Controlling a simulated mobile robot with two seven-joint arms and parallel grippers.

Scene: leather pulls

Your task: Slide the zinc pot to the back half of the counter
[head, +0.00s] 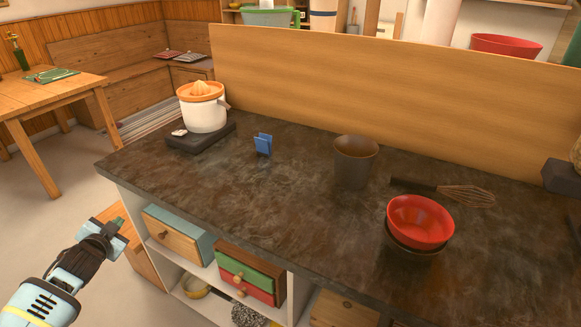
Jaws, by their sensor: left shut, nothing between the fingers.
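A dark grey-brown tapered pot (353,165), which I take to be the zinc pot, stands upright on the dark stone-look counter (270,195). It is right of the middle in the head view, with its upper part against the wooden back panel in the picture. The exact gap behind its base is hidden. My left gripper (121,236) is at the lower left, off the counter's front left side, far from the pot. It is shut and empty. My right gripper is not in view.
A red bowl (420,221) stacked on a dark one and a whisk (450,191) lie right of the pot. A blue holder (263,144) and a juicer (205,108) on a dark base stand left. The wooden panel (370,90) bounds the back. The counter's front middle is clear.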

